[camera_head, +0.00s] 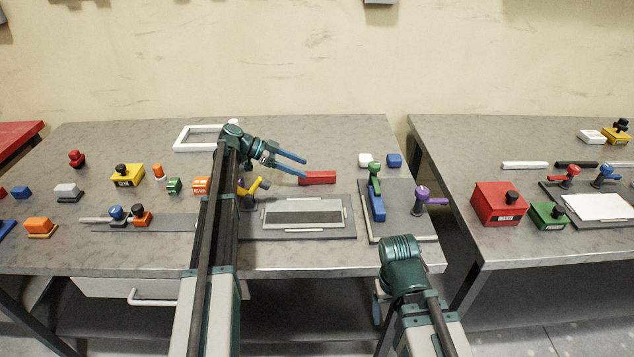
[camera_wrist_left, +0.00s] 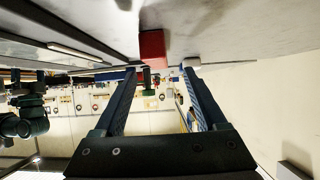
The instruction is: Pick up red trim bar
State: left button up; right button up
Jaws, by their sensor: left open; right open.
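The red trim bar (camera_head: 318,178) lies flat on the middle table, behind the grey framed panel. In the left wrist view the red bar (camera_wrist_left: 152,48) is ahead, in the gap between the fingertips. My left gripper (camera_head: 305,168) is open and empty, its two blue fingers pointing right at the bar's left end. The fingers also show in the left wrist view (camera_wrist_left: 160,70), spread apart with nothing between them. Whether a fingertip touches the bar cannot be told.
The framed panel (camera_head: 255,230) lies in front of the bar. A yellow-handled clamp (camera_head: 255,186) stands close under my left arm. A white block (camera_head: 365,160), a blue block (camera_head: 394,160) and a green-topped clamp (camera_head: 374,170) are to the right. A white frame (camera_head: 190,146) lies behind left.

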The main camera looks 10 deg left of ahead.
aim_at(316, 173)
pick_arm(q)
jog(key=shift+b+x, duration=1.15)
jog(key=shift+x, duration=1.45)
jog(key=shift+s+r, duration=0.15)
grip_shut()
